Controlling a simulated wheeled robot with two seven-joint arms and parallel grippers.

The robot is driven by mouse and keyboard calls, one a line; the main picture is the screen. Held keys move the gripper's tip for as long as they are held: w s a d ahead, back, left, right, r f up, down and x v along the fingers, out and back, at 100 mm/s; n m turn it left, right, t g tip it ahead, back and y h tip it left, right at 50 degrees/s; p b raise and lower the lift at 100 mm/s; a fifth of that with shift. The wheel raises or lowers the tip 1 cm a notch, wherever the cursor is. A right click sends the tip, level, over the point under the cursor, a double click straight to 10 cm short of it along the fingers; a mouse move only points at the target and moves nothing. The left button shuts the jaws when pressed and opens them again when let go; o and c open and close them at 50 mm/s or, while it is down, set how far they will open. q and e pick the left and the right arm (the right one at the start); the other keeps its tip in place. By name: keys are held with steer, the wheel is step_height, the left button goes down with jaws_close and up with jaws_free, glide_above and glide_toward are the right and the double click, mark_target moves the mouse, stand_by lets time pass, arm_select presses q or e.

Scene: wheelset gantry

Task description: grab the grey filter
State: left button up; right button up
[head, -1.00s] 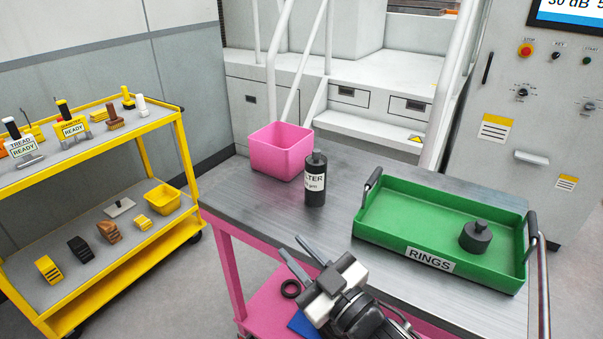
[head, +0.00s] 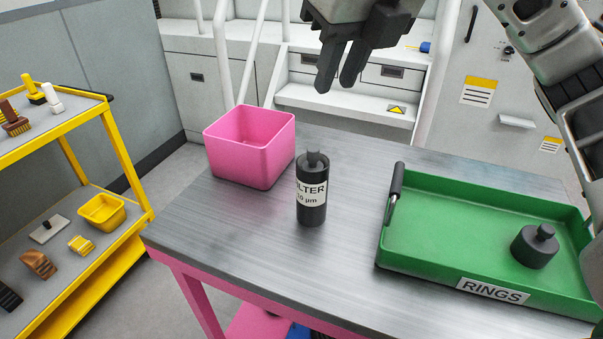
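The grey filter (head: 312,207) is a dark grey cylinder with a narrow top knob and a white label reading "FILTER". It stands upright on the metal tabletop (head: 240,235), between the pink bin and the green tray. My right gripper (head: 337,84) hangs fingers-down at the top of the head view, above the filter in the picture. Its two fingers show a narrow gap with nothing between them. The gripper does not touch the filter. My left gripper is not in view.
A pink open bin (head: 243,165) stands behind and left of the filter. A green tray (head: 440,262) labelled "RINGS", holding a dark knobbed cylinder (head: 534,247), lies on the right. A yellow cart (head: 125,165) stands left. White steps (head: 300,95) are behind the table.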

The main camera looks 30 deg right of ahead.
glide_above(315, 150)
steer(key=s, duration=0.2)
steer(key=f, duration=0.9)
steer(key=shift+w+d+f, duration=0.1)
steer(key=shift+w+d, duration=0.05)
steer(key=shift+w, duration=0.05)
steer(key=shift+s+p+x, duration=0.15)
steer(key=shift+p+x, duration=0.15)
steer(key=shift+x, duration=1.05)
steer(key=shift+s+p+x, duration=0.1)
steer(key=shift+p+x, duration=0.2)
steer(key=shift+x, duration=1.05)
steer(key=shift+f, duration=0.1)
jaws_close()
